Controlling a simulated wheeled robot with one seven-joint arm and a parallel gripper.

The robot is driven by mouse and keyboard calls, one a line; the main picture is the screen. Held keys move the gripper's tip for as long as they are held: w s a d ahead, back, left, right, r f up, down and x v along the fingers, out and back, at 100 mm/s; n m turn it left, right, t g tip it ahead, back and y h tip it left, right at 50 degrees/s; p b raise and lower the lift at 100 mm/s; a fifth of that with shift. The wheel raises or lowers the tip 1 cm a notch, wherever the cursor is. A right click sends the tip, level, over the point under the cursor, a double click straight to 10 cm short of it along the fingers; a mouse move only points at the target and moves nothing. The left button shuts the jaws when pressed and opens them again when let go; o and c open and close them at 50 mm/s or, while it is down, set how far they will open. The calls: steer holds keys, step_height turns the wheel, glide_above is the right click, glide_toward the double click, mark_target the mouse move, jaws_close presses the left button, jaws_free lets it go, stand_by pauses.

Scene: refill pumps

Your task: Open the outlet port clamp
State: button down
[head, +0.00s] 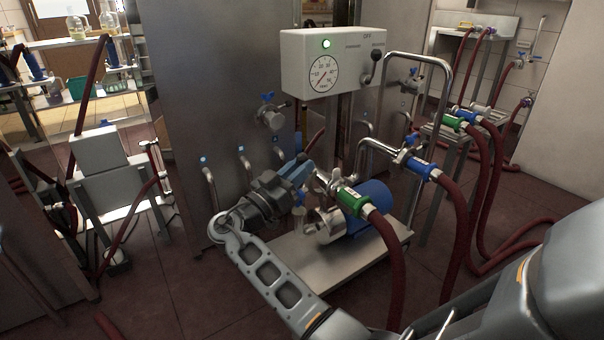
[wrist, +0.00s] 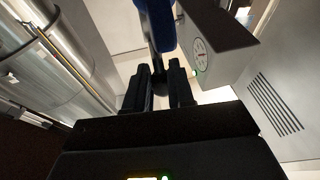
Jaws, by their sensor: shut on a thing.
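My gripper (head: 303,162) is at the near side of the pump, by its pipework. It is shut on a blue handle (head: 292,172). In the wrist view the handle (wrist: 155,22) is blue with a dark stem that runs down between my fingers (wrist: 160,85). What the handle joins is hidden. A chrome clamp with a wing nut (head: 337,180) sits behind a green hose fitting (head: 352,200), just right of my gripper. Another chrome joint (head: 404,157) sits behind a blue hose fitting (head: 420,169). I cannot tell which is the outlet port.
The blue pump motor (head: 372,203) stands on a steel base plate (head: 290,255). A control box (head: 335,62) with a gauge and a green light hangs above. Red hoses (head: 455,225) run down at the right. A steel cabinet (head: 215,110) stands behind, with pipe stubs.

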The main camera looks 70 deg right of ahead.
steer(key=shift+f, duration=0.1)
stand_by(0.3)
steer(key=c, duration=1)
jaws_free()
steer(key=shift+v, duration=3.85)
